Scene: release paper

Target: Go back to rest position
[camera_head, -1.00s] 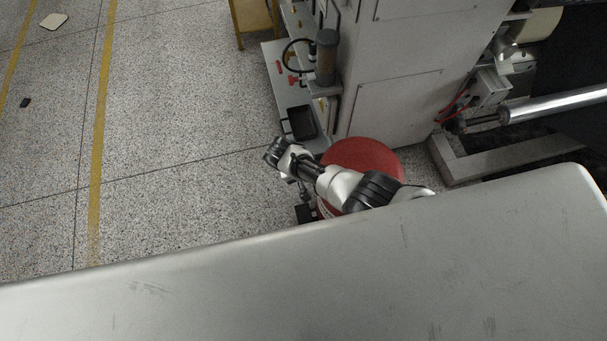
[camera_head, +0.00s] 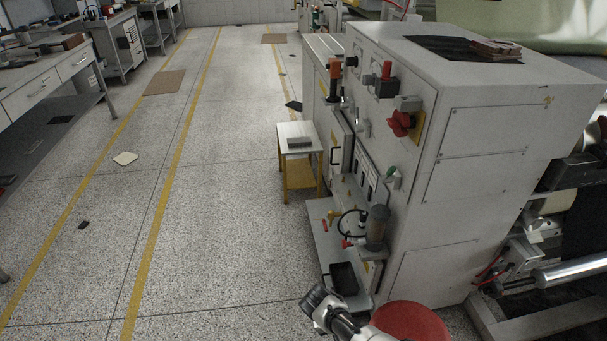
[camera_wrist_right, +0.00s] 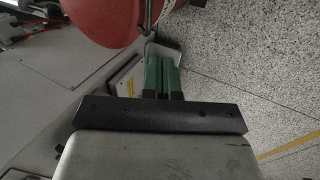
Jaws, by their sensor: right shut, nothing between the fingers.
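My right gripper (camera_wrist_right: 162,66) shows in the right wrist view as two green fingers pressed together, with nothing between them. A red round object (camera_wrist_right: 108,18) is close beside it at the top of that view, with speckled floor beyond. In the head view part of my arm (camera_head: 336,316) shows at the bottom, next to the red round object (camera_head: 411,322); the fingers are not visible there. My left gripper is in neither view.
A large white machine (camera_head: 480,130) with a red knob (camera_head: 401,123) fills the right side. A small yellow-legged table (camera_head: 298,139) stands beside it. Workbenches (camera_head: 50,83) stand at the left. The speckled floor (camera_head: 215,210) between is mostly clear.

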